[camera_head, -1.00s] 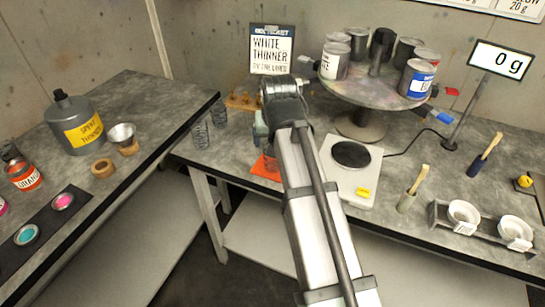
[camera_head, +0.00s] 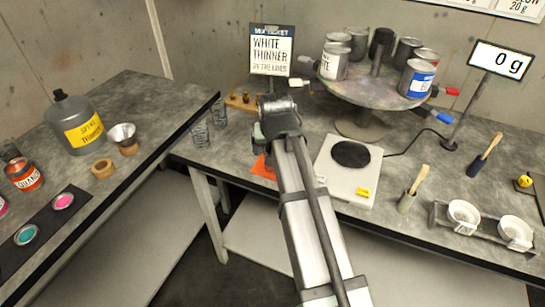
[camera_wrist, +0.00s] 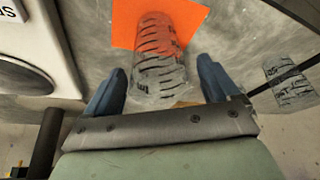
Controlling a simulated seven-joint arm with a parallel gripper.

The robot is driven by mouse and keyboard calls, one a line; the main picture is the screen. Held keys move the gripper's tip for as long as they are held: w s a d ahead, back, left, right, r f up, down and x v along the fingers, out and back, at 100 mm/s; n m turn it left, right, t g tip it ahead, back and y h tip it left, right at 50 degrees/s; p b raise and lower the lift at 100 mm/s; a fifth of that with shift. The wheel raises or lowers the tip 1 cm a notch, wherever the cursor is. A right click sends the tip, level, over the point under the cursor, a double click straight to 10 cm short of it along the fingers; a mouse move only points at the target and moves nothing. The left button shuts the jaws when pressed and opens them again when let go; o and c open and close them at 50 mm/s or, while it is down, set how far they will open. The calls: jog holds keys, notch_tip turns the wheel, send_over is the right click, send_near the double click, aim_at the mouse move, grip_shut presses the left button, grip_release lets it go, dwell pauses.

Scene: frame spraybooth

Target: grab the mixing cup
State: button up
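The mixing cup (camera_wrist: 158,45), clear with black graduation marks, stands on an orange mat (camera_wrist: 128,22) in the wrist view. My gripper (camera_wrist: 162,70) is open, its two blue fingers spread left and right of the cup's near end, with a gap visible on each side. In the head view my arm hides the cup, and only a part of the orange mat (camera_head: 262,168) shows. Two similar clear cups stand further left on the bench, one at the bench edge (camera_head: 200,134) and one behind it (camera_head: 219,112).
A scale (camera_head: 345,185) with a dark round plate stands just right of my gripper. Behind it is a round stand (camera_head: 360,92) bearing several cans. One neighbouring clear cup (camera_wrist: 290,82) shows at the right of the wrist view. The sign reads 0 g (camera_head: 502,60).

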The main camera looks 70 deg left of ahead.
jog(key=c, duration=1)
jog(key=shift+r, duration=0.1)
